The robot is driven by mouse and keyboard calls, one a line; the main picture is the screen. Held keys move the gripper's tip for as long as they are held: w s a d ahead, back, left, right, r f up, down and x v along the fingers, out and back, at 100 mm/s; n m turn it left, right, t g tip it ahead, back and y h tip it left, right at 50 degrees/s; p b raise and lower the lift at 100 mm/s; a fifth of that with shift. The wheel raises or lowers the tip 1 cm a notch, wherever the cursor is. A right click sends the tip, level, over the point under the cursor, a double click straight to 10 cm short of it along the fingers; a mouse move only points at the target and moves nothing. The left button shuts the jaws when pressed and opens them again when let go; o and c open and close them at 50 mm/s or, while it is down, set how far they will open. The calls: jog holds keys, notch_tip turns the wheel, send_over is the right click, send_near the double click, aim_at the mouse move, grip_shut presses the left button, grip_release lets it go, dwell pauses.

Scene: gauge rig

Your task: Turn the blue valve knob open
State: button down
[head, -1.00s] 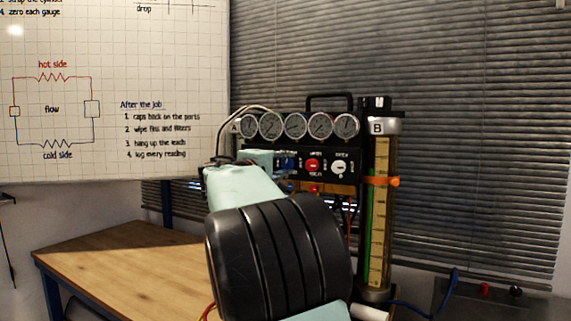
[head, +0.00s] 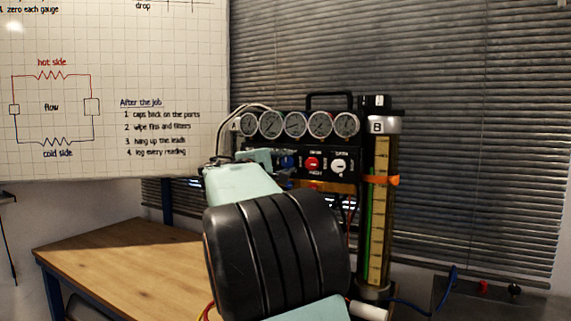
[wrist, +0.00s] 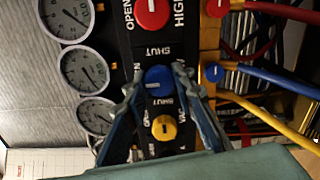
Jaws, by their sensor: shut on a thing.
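The blue valve knob (wrist: 158,80) is on the black front of the gauge rig, seen between my fingertips in the wrist view. In the head view the blue knob (head: 287,162) shows partly beside my gripper (head: 265,158). My gripper (wrist: 155,84) is shut on the blue knob, one finger on each side. A small white pointer line on the knob lies roughly across the picture in the wrist view. A yellow knob (wrist: 165,127) sits below it between the fingers, and a red knob (wrist: 152,12) sits above it.
A row of round gauges (head: 295,124) tops the rig. A red knob (head: 312,164) and a white knob (head: 339,166) are right of the blue one. A tall cylinder (head: 378,215) stands at right. Coloured hoses (wrist: 270,75) run close by. A wooden table (head: 120,270) lies left.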

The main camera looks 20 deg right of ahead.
jog(key=c, duration=1.6)
grip_release()
jog(key=shift+a, duration=0.1)
jog(key=v, duration=1.2)
jog(key=shift+s+f, duration=0.1)
